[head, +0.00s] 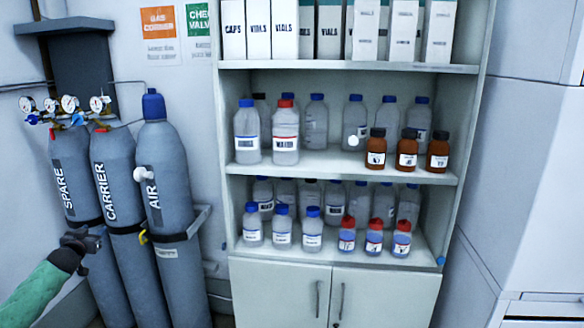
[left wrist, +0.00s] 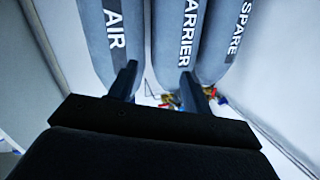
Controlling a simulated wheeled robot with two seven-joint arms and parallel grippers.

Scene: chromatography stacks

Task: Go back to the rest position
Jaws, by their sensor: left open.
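My left gripper (head: 82,240) is at the lower left of the head view, on a green-sleeved arm, in front of the grey gas cylinders. In the left wrist view its two dark fingers (left wrist: 158,88) are apart with nothing between them. The cylinders behind them are marked AIR (head: 165,160), CARRIER (head: 112,165) and SPARE (head: 70,160). They also show in the left wrist view, with AIR (left wrist: 113,40) at the left. I cannot tell whether the gripper touches a cylinder. My right gripper is not in view.
A shelf unit (head: 320,65) with boxes, clear bottles (head: 246,135) and brown bottles (head: 407,150) stands in the middle, above closed cupboard doors (head: 280,295). Gauges (head: 70,104) sit on the cylinders. A bracket (head: 190,225) juts beside AIR. A white cabinet (head: 530,170) stands at the right.

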